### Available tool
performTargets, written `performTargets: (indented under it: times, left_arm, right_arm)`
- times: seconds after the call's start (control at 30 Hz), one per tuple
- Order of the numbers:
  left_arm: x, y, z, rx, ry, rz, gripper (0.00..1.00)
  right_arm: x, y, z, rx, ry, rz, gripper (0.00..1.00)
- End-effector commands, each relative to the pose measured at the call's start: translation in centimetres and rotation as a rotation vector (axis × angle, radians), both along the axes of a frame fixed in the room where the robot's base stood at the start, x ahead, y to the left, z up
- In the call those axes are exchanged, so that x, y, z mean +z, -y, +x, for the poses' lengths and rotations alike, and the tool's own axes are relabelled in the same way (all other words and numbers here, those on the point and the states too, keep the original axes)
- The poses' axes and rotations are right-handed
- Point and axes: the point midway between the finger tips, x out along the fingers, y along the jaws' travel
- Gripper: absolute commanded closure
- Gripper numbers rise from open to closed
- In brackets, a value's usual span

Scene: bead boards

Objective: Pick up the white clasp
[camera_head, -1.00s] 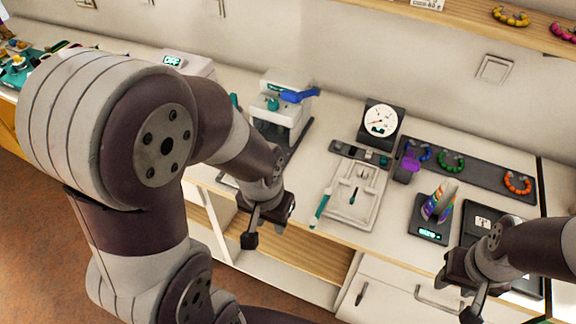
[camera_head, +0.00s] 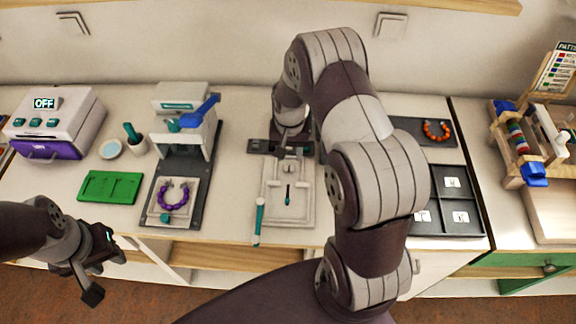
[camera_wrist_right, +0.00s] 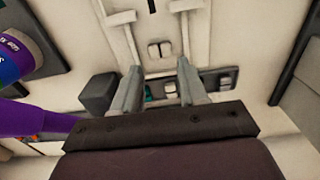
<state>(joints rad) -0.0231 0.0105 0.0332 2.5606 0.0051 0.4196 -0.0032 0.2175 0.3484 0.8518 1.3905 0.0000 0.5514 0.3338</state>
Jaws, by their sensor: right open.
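A dark clasp strip (camera_head: 262,146) lies at the back of the counter behind the white bead board (camera_head: 288,205). In the right wrist view the strip (camera_wrist_right: 216,78) holds small clasps. A small whitish piece, likely the white clasp (camera_wrist_right: 170,88), sits in it between my fingers, beside a teal piece. My right gripper (camera_wrist_right: 160,90) is open over the strip, its fingers apart. In the head view, my right arm hides part of the strip and the right fingertips. My left gripper (camera_head: 103,275) is at the lower left, empty, off the counter's front edge, fingers apart.
A press (camera_head: 185,120) with a purple bracelet (camera_head: 174,196) stands left of the board. A teal tool (camera_head: 259,222) lies along the board's left side. A green tray (camera_head: 110,187) and a machine reading OFF (camera_head: 52,125) are further left. A dark compartment tray (camera_head: 470,190) lies right of my arm.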

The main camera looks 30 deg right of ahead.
Motion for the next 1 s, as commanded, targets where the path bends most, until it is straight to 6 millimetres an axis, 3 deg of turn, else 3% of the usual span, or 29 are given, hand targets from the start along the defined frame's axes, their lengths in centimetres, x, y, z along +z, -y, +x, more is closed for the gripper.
performTargets:
  times: [0.3, 0.53, 0.63, 0.67, 1.0]
  left_arm:
    - [1.2, 0.0, 0.0, 0.000, 0.001, 0.000, 0.63]
    - [1.1, 0.0, 0.0, 0.000, 0.000, 0.000, 0.63]
    - [1.1, 0.0, 0.0, 0.000, 0.000, 0.000, 0.63]
    - [1.1, 0.0, 0.0, 0.000, 0.000, 0.000, 0.63]
    - [1.1, 0.0, 0.0, 0.000, 0.000, 0.000, 0.63]
  right_arm:
    - [-5.0, -0.2, -0.5, 0.001, -0.001, 0.001, 0.57]
    - [-5.2, -0.2, -0.4, 0.001, 0.001, -0.001, 0.57]
    - [-5.2, -0.2, -0.4, 0.001, 0.001, -0.001, 0.90]
    - [-5.2, -0.2, -0.4, 0.001, 0.001, -0.001, 0.93]
    - [-5.1, -0.2, -0.4, 0.001, 0.001, 0.000, 0.94]
